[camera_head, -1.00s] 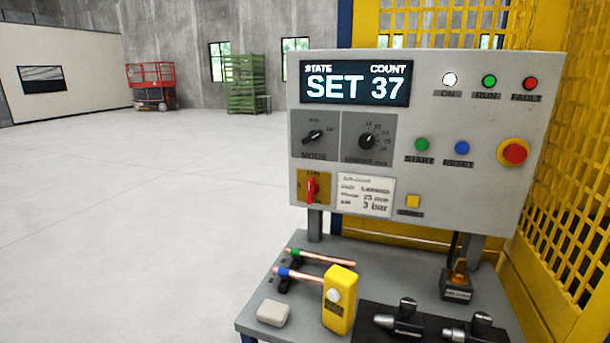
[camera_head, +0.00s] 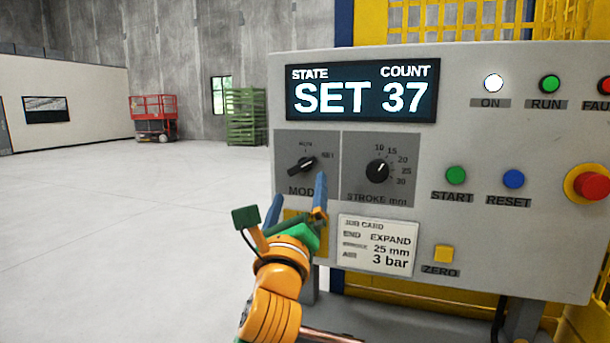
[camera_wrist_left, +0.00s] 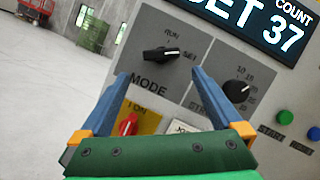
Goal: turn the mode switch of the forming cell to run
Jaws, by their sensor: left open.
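The mode switch (camera_head: 302,165) is a black knob on a dark grey plate at the left of the control panel (camera_head: 480,130). Its pointer is turned toward the SET mark, with the RUN mark above it. The display (camera_head: 362,91) reads SET 37. My left gripper (camera_head: 296,194) is just below the mode switch, in front of the panel, with its blue fingers apart and nothing between them. In the left wrist view the mode switch (camera_wrist_left: 161,54) shows beyond and between the fingertips, apart from them. My right gripper is out of view.
The stroke knob (camera_head: 378,171) is right of the mode switch. A red switch (camera_wrist_left: 127,124) on a yellow plate lies below it, mostly hidden by my gripper in the head view. The job card (camera_head: 376,246) is to the right. Open floor (camera_head: 120,240) lies left.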

